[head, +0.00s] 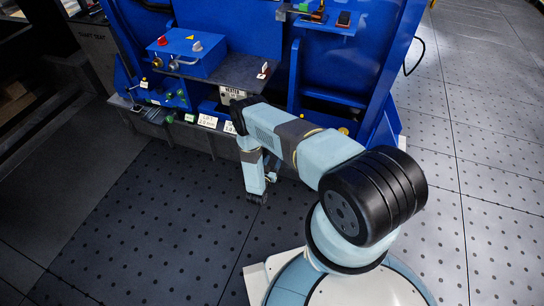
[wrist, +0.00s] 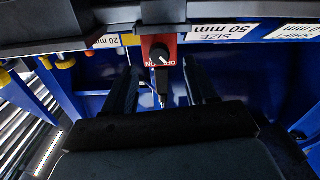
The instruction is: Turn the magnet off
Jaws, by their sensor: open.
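In the wrist view, a red switch plate (wrist: 159,65) carries a round black knob (wrist: 160,54) with a white pointer mark. White lettering along its lower edge appears to read OFF and ON, upside down. I take this as the magnet switch; no magnet label is readable. My gripper (wrist: 163,82) is open and empty, its two dark fingers below and on either side of the switch, apart from the knob. In the head view my arm reaches to the blue bench, and my fingers cannot be made out there.
A blue box (head: 187,52) with a red button stands on the dark shelf (head: 238,72). White size labels (wrist: 222,33) line the panel edge beside the switch. Yellow and orange fittings (wrist: 66,62) are at left in the wrist view. The perforated floor (head: 170,225) is clear.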

